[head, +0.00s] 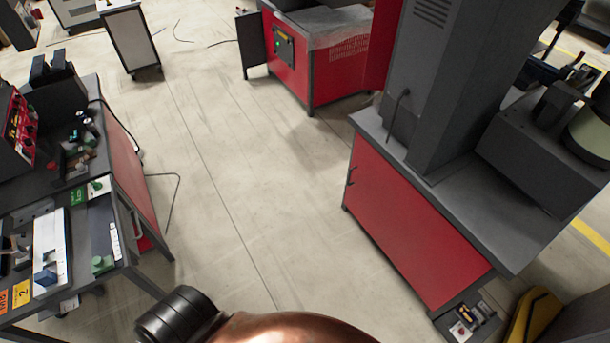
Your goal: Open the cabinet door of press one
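A grey machine (450,80) stands at the right on a cabinet with a red front panel (405,230). I cannot read which machine is press one. Neither gripper shows; only what seems to be part of my own arm crosses the bottom edge.
A workbench (120,215) with small parts and a red control box (18,128) stands at the left. A white wheeled cabinet (131,40) stands at the back left. The concrete floor (240,170) between is mostly clear, with a thin cable loop beside the bench.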

